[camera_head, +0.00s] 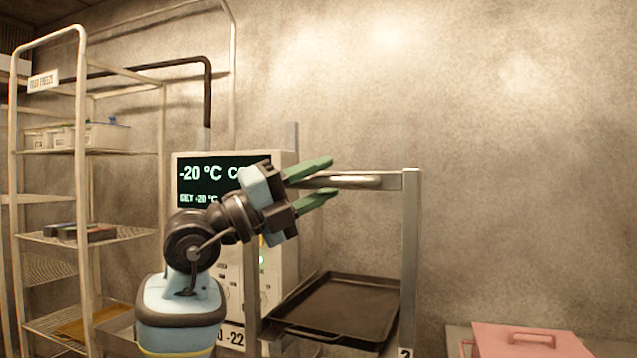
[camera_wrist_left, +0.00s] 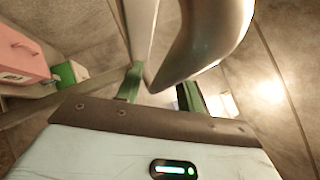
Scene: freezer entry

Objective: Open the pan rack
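The pan rack is a metal frame with a right post (camera_head: 410,265) and a top bar carrying a rounded handle (camera_head: 365,182). A dark flat pan (camera_head: 345,308) lies low inside it. My left gripper (camera_head: 334,178) has green fingers spread apart at the left part of the handle, one finger above the bar's line and one below. In the left wrist view the rounded metal handle (camera_wrist_left: 210,40) looms just beyond the open fingers (camera_wrist_left: 160,88). I cannot tell whether they touch it. My right gripper is in neither view.
A control box with a "-20 °C" display (camera_head: 205,172) stands behind my left arm. A wire shelf rack (camera_head: 85,200) with small containers is at the left. A pink box (camera_head: 530,342) sits at the lower right. The wall right of the pan rack is bare.

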